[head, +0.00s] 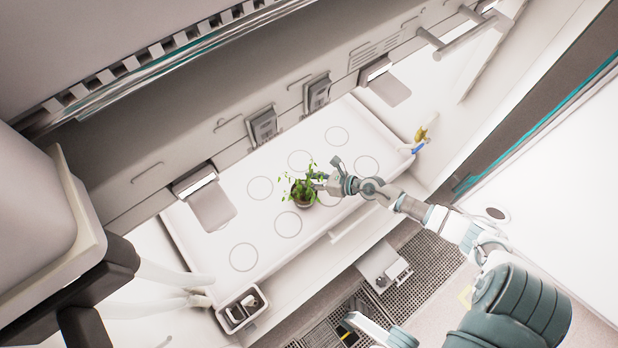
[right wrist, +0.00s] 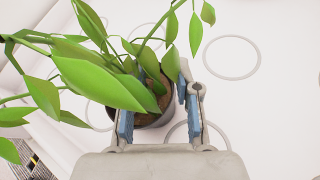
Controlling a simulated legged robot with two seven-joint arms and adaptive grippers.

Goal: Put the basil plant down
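The basil plant (head: 302,192) is a leafy green plant in a dark brown pot, over the white grow tray (head: 222,255). Its pot (right wrist: 150,112) shows upright in the right wrist view, partly behind leaves. My right gripper (head: 329,174) is just right of the pot, fingers apart. In the right wrist view the right gripper (right wrist: 158,112) has one finger overlapping the pot's left part and one by its right edge. In the head view, the upper finger stands clear of the pot. I cannot tell whether the pot's base touches the tray.
The tray has several marked circles, with free room around the plant. Grey panels (head: 263,127) line the back wall.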

